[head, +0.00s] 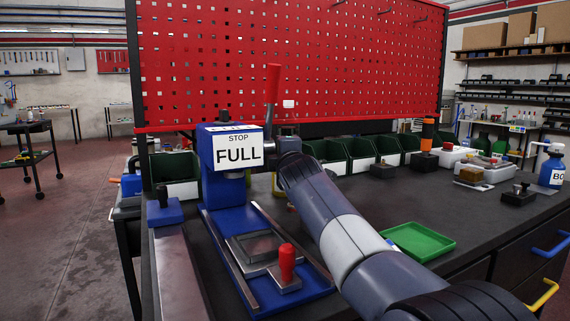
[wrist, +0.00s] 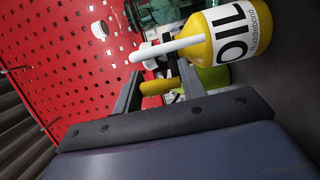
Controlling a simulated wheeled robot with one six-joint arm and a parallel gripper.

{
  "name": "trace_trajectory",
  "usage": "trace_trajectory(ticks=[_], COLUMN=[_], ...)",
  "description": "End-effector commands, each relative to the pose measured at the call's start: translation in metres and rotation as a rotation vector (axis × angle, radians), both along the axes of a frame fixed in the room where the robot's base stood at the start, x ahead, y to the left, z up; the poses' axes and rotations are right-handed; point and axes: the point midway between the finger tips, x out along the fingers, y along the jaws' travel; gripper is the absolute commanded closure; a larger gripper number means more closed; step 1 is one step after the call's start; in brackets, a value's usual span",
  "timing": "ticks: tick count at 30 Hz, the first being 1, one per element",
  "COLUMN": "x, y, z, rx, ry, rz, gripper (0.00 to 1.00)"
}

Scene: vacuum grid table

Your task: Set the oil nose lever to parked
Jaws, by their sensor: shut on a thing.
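In the wrist view a yellow oil bottle (wrist: 213,45) with a white OIL label and a white spout (wrist: 165,48) shows at the upper right. The spout points left across the far ends of the fingers. My gripper (wrist: 158,82) is shut on a small yellow piece (wrist: 156,87) that spans the gap between its fingers. I cannot tell for sure whether this piece is the oil nose lever.
The blue press bears a FULL sign (head: 238,154) and a tall red handle (head: 273,85). A red-knobbed block (head: 286,265) sits at its front. A red pegboard (head: 300,60) and green bins (head: 362,152) stand behind. A green tray (head: 420,241) lies right of my arm. The grey bench (head: 480,215) is mostly clear there.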

Motion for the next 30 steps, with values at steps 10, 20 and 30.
trace_trajectory(ticks=[10,20,30], x=[-0.001,-0.001,-0.018], y=[0.000,0.001,-0.004], z=[0.001,0.000,0.000], rx=[0.003,0.001,0.000], ry=[0.002,0.002,0.002], rz=[-0.001,-0.001,-0.001], gripper=[1.00,0.53,0.53])
